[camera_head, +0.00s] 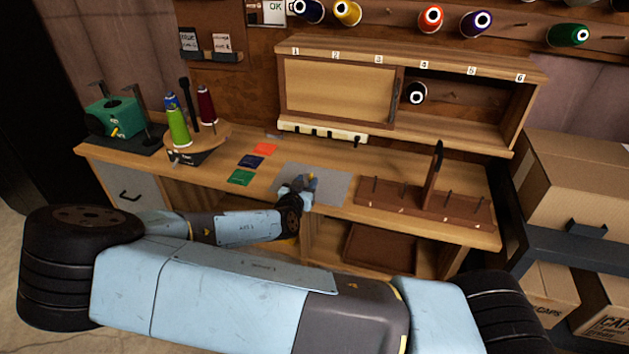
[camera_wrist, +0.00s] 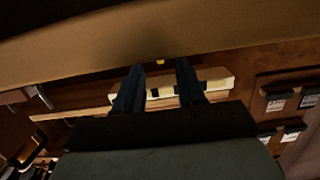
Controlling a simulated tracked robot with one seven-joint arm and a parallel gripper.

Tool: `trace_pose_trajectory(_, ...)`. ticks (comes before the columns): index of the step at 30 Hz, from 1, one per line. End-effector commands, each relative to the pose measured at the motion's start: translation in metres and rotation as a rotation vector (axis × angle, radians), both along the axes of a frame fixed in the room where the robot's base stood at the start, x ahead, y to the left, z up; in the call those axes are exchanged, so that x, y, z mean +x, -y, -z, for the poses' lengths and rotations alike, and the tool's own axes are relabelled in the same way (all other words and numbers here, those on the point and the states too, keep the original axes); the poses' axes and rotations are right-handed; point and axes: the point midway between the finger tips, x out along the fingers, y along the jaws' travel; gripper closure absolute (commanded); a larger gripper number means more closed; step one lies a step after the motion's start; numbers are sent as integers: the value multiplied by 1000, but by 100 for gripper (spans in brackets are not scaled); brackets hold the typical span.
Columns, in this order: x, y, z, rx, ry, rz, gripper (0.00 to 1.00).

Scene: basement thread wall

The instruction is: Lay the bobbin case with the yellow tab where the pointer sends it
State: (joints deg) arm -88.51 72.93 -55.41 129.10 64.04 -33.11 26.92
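My gripper (camera_head: 308,184) is low over the grey mat (camera_head: 336,185) in the head view. In the wrist view its two dark fingers (camera_wrist: 160,68) stand apart, and I see through the gap to the wall side of the bench. A small yellow-orange patch also shows beside my gripper in the head view. I cannot clearly identify the pointer or read its direction.
A cream strip (camera_head: 345,136) with several dark items runs below the numbered cabinet (camera_head: 412,60), whose panel covers the left part. A brown pegged rack (camera_head: 425,203) stands right of the mat. Coloured cards (camera_head: 240,177), a thread stand (camera_head: 210,138) and a green device (camera_head: 113,116) are left.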

Motion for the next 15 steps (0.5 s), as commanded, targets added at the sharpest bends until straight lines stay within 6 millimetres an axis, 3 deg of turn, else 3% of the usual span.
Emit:
trace_pose_trajectory(6,22,8,4,-1,0,1,61)
trace_pose_trajectory(15,24,9,4,0,-1,0,63)
